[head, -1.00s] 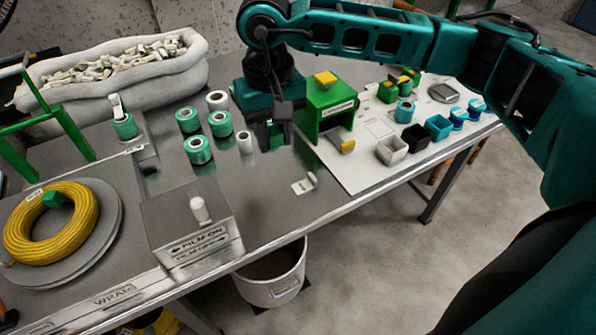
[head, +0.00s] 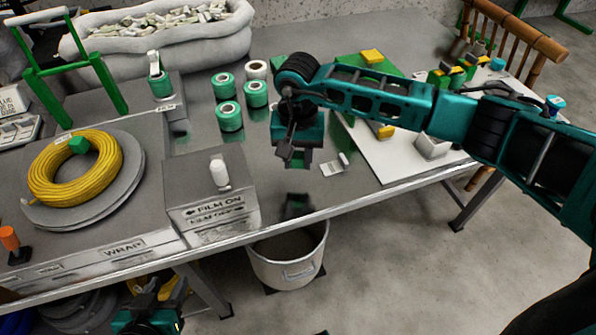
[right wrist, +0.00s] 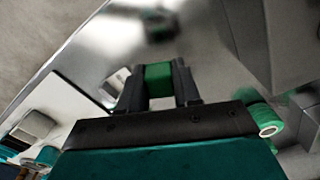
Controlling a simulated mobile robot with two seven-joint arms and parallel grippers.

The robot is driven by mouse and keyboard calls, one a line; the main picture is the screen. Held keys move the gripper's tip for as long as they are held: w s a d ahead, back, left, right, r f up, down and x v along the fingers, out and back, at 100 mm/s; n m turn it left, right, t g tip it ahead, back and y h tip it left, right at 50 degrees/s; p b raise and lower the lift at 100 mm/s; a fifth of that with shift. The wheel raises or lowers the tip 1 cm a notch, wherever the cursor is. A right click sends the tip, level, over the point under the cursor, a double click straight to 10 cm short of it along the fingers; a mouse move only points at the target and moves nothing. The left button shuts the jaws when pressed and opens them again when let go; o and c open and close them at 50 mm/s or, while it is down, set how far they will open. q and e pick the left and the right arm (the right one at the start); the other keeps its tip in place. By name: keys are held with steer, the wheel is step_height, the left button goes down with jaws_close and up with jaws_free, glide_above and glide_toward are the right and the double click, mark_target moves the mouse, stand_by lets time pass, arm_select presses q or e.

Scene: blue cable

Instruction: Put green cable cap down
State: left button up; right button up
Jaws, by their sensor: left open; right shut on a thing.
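My right gripper (head: 296,160) is shut on the green cable cap. In the right wrist view, the cap (right wrist: 158,76) is a small green block between the two dark fingers (right wrist: 158,90). The gripper points down above the bare grey table, between the film box and the white board, with a dark reflection beneath it. In the head view the cap is mostly hidden by the gripper. My left gripper (head: 150,316) is open, low at the bottom edge of the head view, below the table front. Another green block (head: 79,145) sits on the yellow cable coil (head: 72,175).
The film box (head: 210,198) with a white knob stands left of the right gripper. Green tape rolls (head: 229,116) stand behind it. A bin (head: 288,260) stands below the table's front edge.

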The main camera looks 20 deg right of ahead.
mark_target(298, 183)
step_height(298, 183, down, 5)
steer(key=shift+r, duration=0.1)
arm_select(q)
steer(key=shift+w+d, duration=0.1)
steer(key=shift+d, duration=0.15)
arm_select(e)
steer(key=shift+f+b, duration=0.5)
steer(key=shift+b, duration=0.2)
arm_select(q)
steer(key=shift+w+d+f+b, duration=0.1)
steer(key=shift+d+f+b, duration=0.15)
steer(key=shift+f+b, duration=0.05)
arm_select(e)
steer(key=shift+s+f, duration=0.1)
steer(key=shift+f, duration=0.1)
